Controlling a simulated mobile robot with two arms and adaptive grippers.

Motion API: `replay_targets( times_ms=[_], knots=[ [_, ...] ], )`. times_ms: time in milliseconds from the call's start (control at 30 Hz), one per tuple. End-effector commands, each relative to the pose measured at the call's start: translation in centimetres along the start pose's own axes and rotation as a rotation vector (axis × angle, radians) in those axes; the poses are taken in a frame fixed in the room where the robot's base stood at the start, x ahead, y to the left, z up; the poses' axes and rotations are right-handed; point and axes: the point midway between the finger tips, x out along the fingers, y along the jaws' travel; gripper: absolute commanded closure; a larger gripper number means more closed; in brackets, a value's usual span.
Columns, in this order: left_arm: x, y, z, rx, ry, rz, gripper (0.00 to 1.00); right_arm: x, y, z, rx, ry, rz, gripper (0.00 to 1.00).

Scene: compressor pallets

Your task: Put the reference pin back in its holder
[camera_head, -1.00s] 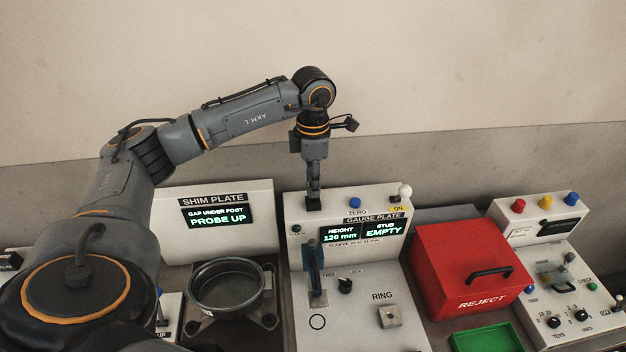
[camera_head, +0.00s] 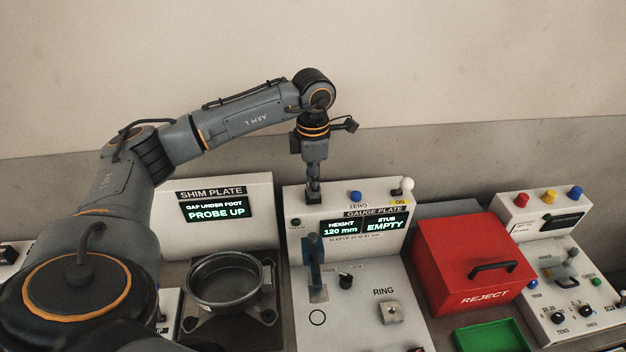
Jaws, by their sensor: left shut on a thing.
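My left gripper (camera_head: 314,188) points straight down over the back left corner of the gauge plate station (camera_head: 350,280). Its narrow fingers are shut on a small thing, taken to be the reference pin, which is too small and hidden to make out. A small dark block, perhaps the pin's holder, is right at the fingertips on top of the station's display housing; I cannot tell whether the pin is seated in it. The gauge plate display (camera_head: 363,228) reads height 120 mm and stub empty. My right gripper is not in view.
A blue upright lever (camera_head: 313,250) and a ring block (camera_head: 391,313) are on the gauge plate. The shim plate station with a round metal pan (camera_head: 226,284) is left. A red reject box (camera_head: 455,245), a green tray (camera_head: 490,337) and a button console (camera_head: 560,285) are right.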

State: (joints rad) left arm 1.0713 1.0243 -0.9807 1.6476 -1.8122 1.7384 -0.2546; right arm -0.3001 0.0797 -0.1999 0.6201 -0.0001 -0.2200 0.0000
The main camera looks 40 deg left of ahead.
Motion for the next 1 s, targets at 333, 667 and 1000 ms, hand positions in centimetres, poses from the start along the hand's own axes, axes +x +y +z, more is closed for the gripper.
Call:
replay_targets(
  times_ms=[333,667,1000],
  knots=[
    [0.3,0.0,0.0,0.0,0.0,0.0,0.46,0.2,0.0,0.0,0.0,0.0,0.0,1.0],
    [-0.5,0.0,0.1,0.0,-0.002,0.001,0.46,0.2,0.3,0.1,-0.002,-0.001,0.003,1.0],
    [-7.1,0.1,0.1,-0.001,-0.004,0.003,0.46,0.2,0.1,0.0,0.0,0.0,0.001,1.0]
  ],
)
